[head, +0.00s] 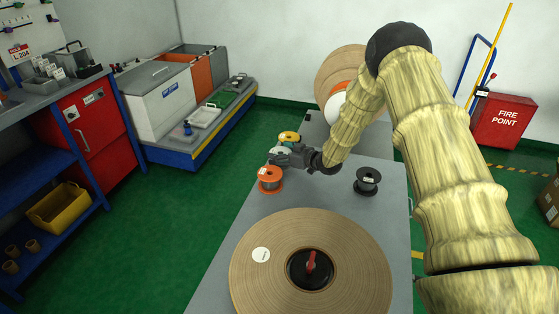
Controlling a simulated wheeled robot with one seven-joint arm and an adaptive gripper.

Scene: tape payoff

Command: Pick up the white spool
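The white spool (284,148) is on the grey table, at its left side, partly hidden behind my gripper. My gripper (275,157) reaches in from the right, pointing left, and overlaps the near side of the white spool in the head view. The fingers are small and dark here, so I cannot tell whether they are open or shut, or whether they touch the spool.
A yellow spool (289,136) is just behind the white one, and an orange spool (270,179) just in front. A black spool (367,181) stands to the right. A large brown tape roll (355,255) fills the table's near part. Another large roll (336,66) stands behind.

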